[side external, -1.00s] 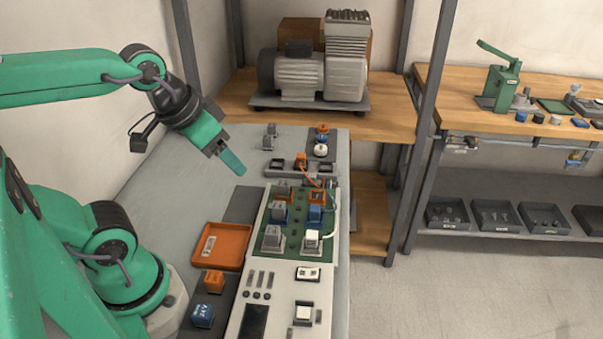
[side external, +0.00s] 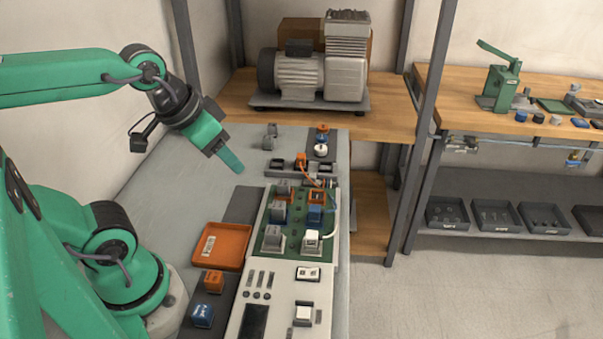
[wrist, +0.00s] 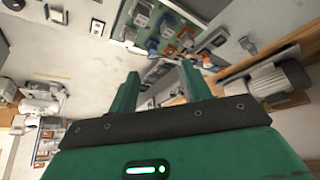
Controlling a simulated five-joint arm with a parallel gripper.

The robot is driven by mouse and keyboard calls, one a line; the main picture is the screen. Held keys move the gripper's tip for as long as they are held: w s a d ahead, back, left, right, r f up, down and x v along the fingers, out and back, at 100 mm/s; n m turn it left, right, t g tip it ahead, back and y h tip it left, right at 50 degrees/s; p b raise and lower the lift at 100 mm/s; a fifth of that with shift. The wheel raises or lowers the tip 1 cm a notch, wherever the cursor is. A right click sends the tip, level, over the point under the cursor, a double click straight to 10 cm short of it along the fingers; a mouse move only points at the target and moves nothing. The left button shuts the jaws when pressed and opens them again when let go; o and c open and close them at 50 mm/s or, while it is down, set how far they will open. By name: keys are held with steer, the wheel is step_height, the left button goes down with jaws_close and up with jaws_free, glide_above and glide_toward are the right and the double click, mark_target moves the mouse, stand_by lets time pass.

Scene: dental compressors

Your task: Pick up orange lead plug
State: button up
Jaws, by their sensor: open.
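The orange lead plug (side external: 300,160) appears in the side external view as a small orange block. It sits in a dark holder at the far end of the green board, with a thin orange lead running from it. My gripper (side external: 232,162) is held above the grey bench, to the left of the plug and apart from it. In the wrist view, my gripper (wrist: 160,75) shows two separated green fingers with nothing held between them. Small orange parts show beyond the fingers there, but I cannot tell which is the plug.
The green board (side external: 292,232) carries several grey, blue and white blocks. An orange tray (side external: 218,262) lies left of it. An orange block (side external: 213,281) and a blue block (side external: 202,315) stand nearer. A compressor (side external: 310,75) stands on the wooden shelf behind. A grey upright (side external: 420,130) rises right.

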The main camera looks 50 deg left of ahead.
steer(key=n+g, duration=0.5)
steer(key=n, duration=0.4)
glide_above(301, 155)
steer(key=f, duration=1.1)
steer(key=shift+s+d+f, duration=0.25)
steer(key=shift+s+d, duration=0.1)
steer(key=shift+d, duration=0.05)
steer(key=shift+w+a+f+g, duration=0.3)
steer(key=shift+f, duration=4.1)
steer(key=c, duration=1.1)
